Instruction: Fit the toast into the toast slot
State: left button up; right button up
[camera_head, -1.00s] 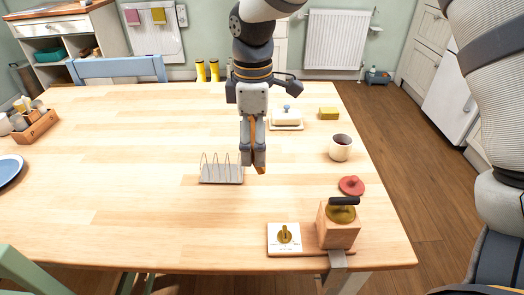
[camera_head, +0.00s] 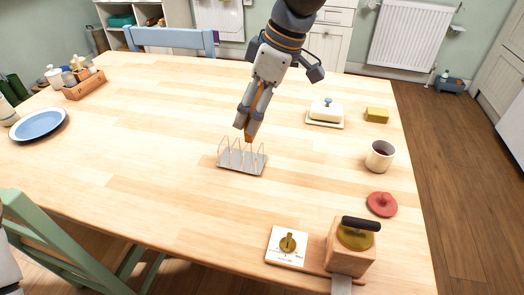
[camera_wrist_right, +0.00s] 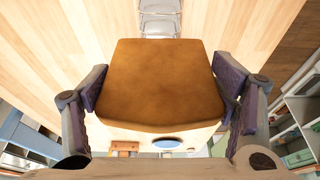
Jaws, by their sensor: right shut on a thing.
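My right gripper (camera_head: 248,128) is shut on a slice of brown toast (camera_wrist_right: 165,80), gripping it by its two side edges. In the head view the toast (camera_head: 262,102) shows edge-on as a thin brown strip between the fingers. The grey toast rack (camera_head: 242,162), with several wire loops on a flat base, stands on the table just below the fingertips. In the wrist view the rack (camera_wrist_right: 160,18) shows beyond the toast's far edge. I cannot tell whether the toast touches the wires. My left gripper is not in view.
A butter dish (camera_head: 325,112), a yellow block (camera_head: 377,115), a mug (camera_head: 380,156) and a red lid (camera_head: 382,204) stand right of the rack. A wooden box with a dark handle (camera_head: 352,245) and a white dial plate (camera_head: 287,246) are at the front.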

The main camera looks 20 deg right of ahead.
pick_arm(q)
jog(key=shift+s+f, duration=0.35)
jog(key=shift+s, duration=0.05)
pick_arm(e)
jog(key=f, duration=0.9)
jog(key=shift+w+a+f, duration=0.15)
jog(key=shift+a+f, duration=0.05)
jog(key=shift+f, duration=0.15)
jog(key=shift+f, duration=0.15)
jog(key=o, duration=0.7)
jog(key=shift+r, duration=0.3)
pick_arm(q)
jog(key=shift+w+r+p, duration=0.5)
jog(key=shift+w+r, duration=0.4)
pick_arm(e)
jog(key=v, duration=1.1)
jog(key=shift+s+d+r, duration=0.2)
jog(key=shift+r, duration=0.1)
